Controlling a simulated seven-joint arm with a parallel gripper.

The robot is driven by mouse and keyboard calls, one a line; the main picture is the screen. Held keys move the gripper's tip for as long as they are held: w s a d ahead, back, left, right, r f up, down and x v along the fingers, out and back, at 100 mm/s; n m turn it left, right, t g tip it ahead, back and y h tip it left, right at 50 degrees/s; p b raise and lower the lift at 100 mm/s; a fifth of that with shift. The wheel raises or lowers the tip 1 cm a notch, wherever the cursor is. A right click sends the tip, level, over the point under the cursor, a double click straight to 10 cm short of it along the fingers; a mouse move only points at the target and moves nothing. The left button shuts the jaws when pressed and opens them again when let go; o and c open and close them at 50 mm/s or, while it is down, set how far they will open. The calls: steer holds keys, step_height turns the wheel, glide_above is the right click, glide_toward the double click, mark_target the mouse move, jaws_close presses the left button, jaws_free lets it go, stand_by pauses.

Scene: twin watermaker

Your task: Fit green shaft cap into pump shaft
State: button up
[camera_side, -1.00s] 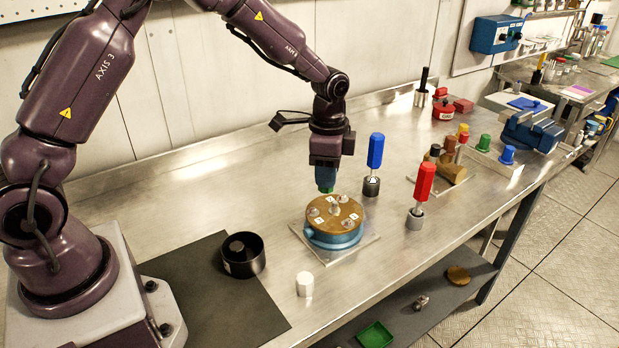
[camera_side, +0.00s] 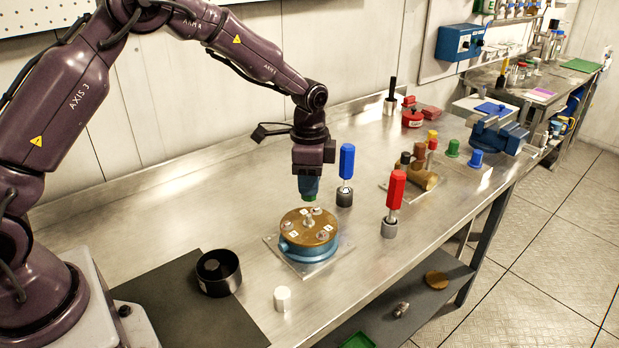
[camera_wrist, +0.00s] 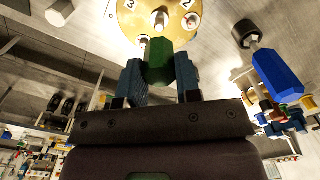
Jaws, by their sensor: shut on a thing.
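The green shaft cap (camera_wrist: 159,62) is held between the blue fingers of my gripper (camera_wrist: 160,85) in the wrist view. In the side view my gripper (camera_side: 308,190) points down above the pump, and only a sliver of the green cap (camera_side: 309,199) shows below the fingers. The pump (camera_side: 309,235) has a brass top with numbered labels and a blue body, and stands on a square metal plate. The pump shaft (camera_side: 308,219) is a metal stub at the middle of the top. The cap is above the shaft with a small gap in the side view.
A blue-handled tool (camera_side: 347,162) stands behind right of the pump, and a red-handled tool (camera_side: 394,194) to its right. A black round cup (camera_side: 218,272) and a white cylinder (camera_side: 282,298) are at front left.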

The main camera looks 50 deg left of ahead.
mark_target(309, 215)
steer(key=shift+f, duration=1.55)
steer(key=shift+f, duration=1.65)
steer(key=o, duration=0.9)
step_height(309, 215, up, 13)
stand_by(0.3)
